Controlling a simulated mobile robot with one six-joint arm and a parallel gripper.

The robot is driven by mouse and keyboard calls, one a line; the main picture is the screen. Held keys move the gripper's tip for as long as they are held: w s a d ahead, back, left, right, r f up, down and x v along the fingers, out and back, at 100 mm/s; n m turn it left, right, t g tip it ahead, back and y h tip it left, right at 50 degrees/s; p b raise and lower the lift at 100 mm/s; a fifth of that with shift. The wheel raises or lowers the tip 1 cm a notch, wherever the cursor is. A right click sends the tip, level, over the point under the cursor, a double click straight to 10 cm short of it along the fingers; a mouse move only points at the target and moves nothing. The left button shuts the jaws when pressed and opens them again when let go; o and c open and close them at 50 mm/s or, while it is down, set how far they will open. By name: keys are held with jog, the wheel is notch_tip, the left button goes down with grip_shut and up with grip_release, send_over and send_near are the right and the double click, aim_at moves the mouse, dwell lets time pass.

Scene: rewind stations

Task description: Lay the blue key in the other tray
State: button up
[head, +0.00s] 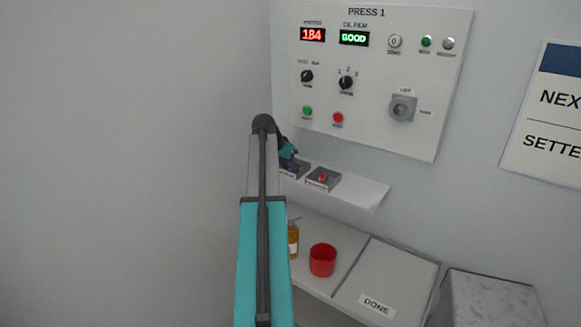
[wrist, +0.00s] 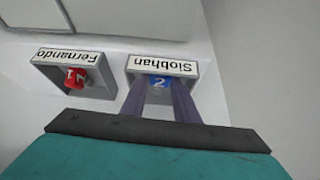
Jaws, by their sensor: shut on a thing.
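The blue key (wrist: 160,82), marked 2, is at the tray labelled Siobhan (wrist: 188,68). My gripper (wrist: 158,92) reaches into that tray from its open side, with its two fingers closed on the blue key. The other tray, labelled Fernando (wrist: 105,86), holds a red key (wrist: 75,77) marked 1. In the head view the Fernando tray (head: 334,185) with its red key (head: 322,178) stands on the shelf. The Siobhan tray (head: 301,174) is left of it, partly hidden by my arm. The blue key cannot be made out there.
Both trays stand on a narrow white shelf (head: 365,193) under the PRESS 1 panel (head: 370,135). Below are a red cup (head: 322,260), an amber bottle (head: 293,242) and a surface marked DONE (head: 395,285). A wall is close on the left.

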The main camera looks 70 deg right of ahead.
jog(key=shift+s+a+f, duration=0.1)
jog(key=shift+a+f, duration=0.15)
jog(key=shift+f, duration=0.35)
jog(key=o, duration=1.1)
jog(key=shift+f, duration=0.1)
jog(key=shift+d+r, duration=0.1)
jog(key=shift+r, duration=0.85)
jog(key=b+v, duration=0.2)
jog(key=v, duration=0.9)
jog(key=shift+r+b, duration=0.3)
jog(key=shift+r, duration=0.05)
jog(key=shift+w, duration=0.25)
jog(key=shift+s, duration=0.1)
